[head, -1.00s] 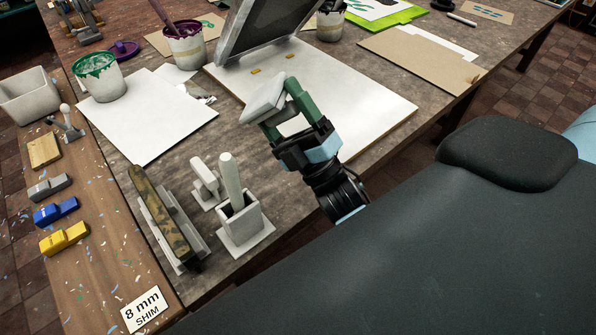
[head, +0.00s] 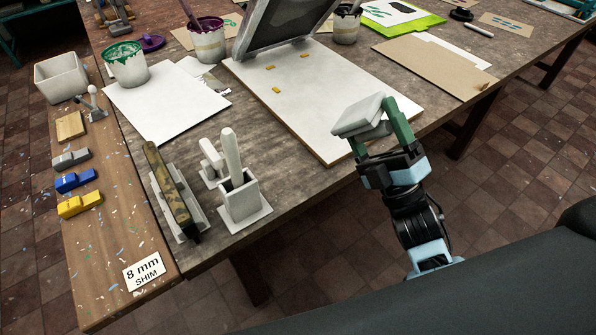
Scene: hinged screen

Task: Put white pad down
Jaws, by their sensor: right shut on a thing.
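My right gripper (head: 376,136) is shut on a white pad (head: 358,115), a flat pale block between its green fingers. It holds the pad over the right front edge of the white board (head: 312,112); the pad looks raised above the board, though the exact gap cannot be told. The tilted hinged screen (head: 283,28) stands over the far part of the board. Small yellow tabs (head: 277,90) lie on the board below the screen. My left gripper is not in view.
A grey holder with an upright handle (head: 241,190) and a camouflage-patterned bar on a stand (head: 172,192) are at the front left. White paper (head: 166,99), a green paint bucket (head: 126,64) and a purple one (head: 207,42) stand behind. Brown cardboard (head: 428,65) lies right.

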